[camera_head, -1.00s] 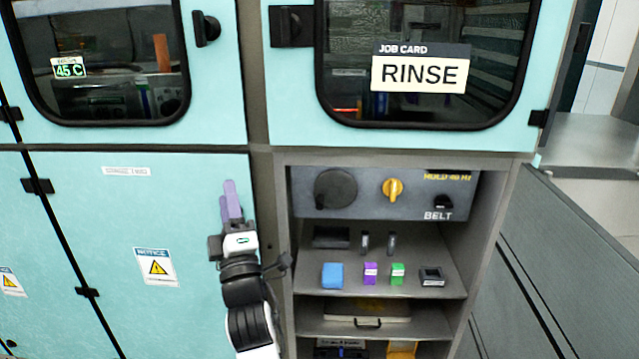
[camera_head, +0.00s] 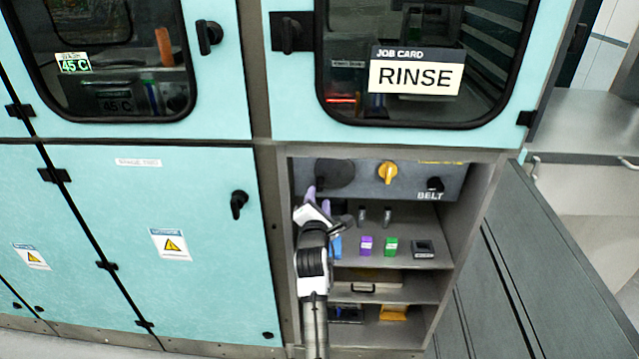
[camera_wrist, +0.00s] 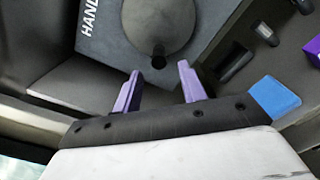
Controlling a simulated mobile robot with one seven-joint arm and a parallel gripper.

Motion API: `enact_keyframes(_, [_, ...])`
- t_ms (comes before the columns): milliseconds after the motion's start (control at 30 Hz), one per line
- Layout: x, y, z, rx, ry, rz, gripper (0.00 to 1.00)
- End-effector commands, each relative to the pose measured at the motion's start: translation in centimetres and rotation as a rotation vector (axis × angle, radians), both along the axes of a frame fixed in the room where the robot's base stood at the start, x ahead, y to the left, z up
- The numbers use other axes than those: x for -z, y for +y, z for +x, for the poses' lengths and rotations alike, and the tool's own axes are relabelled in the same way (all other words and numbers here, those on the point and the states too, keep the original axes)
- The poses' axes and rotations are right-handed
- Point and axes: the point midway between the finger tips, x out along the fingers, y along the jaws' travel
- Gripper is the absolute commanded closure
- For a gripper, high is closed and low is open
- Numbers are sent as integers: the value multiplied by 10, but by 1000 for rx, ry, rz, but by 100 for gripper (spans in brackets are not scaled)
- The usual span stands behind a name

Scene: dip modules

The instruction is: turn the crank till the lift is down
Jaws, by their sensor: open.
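The crank is a dark round disc (camera_head: 334,174) on the grey control panel (camera_head: 408,182) inside the open cabinet. In the wrist view the disc (camera_wrist: 160,28) has a short dark knob (camera_wrist: 158,60) near its lower edge. My gripper (camera_head: 318,197) is open, its purple fingers pointing up at the disc. In the wrist view the knob lies just beyond and between the two fingertips (camera_wrist: 160,76), and no contact shows. In the head view my gripper covers the lower left of the panel. I cannot make out the lift in either view.
A yellow knob (camera_head: 387,173) and a dark BELT switch (camera_head: 435,184) are right of the disc. A blue block (camera_wrist: 275,97), purple block (camera_head: 366,245), green block (camera_head: 391,246) and two dark pegs stand on the shelf below. The cabinet's left wall (camera_head: 277,220) is close beside my arm.

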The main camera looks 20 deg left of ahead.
Motion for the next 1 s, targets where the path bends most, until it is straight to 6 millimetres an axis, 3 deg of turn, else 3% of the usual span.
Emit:
enact_keyframes(100, [-2, 8, 23, -1, 0, 1, 59])
enact_keyframes(333, [-2, 16, 53, -1, -1, 2, 59])
enact_keyframes(800, [-1, 19, 65, -1, -1, 2, 59])
enact_keyframes(1000, [-1, 19, 64, -1, -1, 2, 82])
